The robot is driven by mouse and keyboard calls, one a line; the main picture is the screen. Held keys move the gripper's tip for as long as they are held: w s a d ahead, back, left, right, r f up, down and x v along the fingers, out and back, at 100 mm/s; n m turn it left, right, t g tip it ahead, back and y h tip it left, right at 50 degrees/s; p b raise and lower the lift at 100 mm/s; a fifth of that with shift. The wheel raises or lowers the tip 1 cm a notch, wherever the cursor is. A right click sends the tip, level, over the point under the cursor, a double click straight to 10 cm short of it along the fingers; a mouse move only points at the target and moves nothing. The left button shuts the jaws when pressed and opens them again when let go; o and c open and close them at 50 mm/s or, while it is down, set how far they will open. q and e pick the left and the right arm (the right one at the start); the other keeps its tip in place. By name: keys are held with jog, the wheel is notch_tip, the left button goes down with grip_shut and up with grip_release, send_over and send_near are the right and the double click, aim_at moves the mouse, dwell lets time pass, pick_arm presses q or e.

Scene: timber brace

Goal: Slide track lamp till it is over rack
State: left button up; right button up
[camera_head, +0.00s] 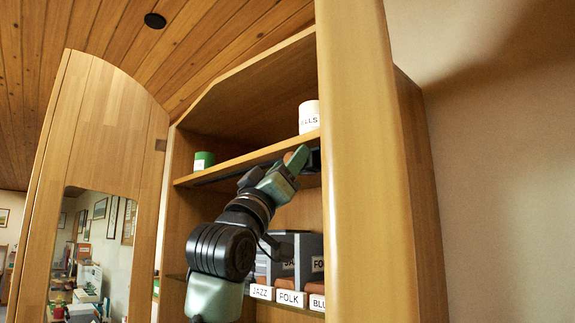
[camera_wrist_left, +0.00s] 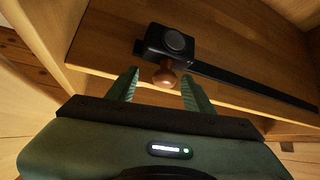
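The track lamp (camera_wrist_left: 168,42) is a black block with a round grey face and a copper-coloured knob (camera_wrist_left: 166,74). It sits on a black track (camera_wrist_left: 255,84) along the underside of a wooden shelf (camera_head: 240,160). My left gripper (camera_wrist_left: 161,88) is open, its green fingers on either side of the knob, with gaps showing. In the head view my left gripper (camera_head: 296,163) is just below the shelf, near its right end. The grey rack (camera_head: 310,247) stands on the lower shelf, partly hidden by my arm. My right gripper is not in view.
A white cup (camera_head: 309,117) and a green cup (camera_head: 204,160) stand on the upper shelf. A wooden upright (camera_head: 365,160) bounds the right; a mirrored door (camera_head: 95,180) stands open at left.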

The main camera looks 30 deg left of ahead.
pick_arm(q)
jog(key=b+v, duration=0.3)
jog(key=v, duration=0.4)
jog(key=shift+s+f, duration=0.3)
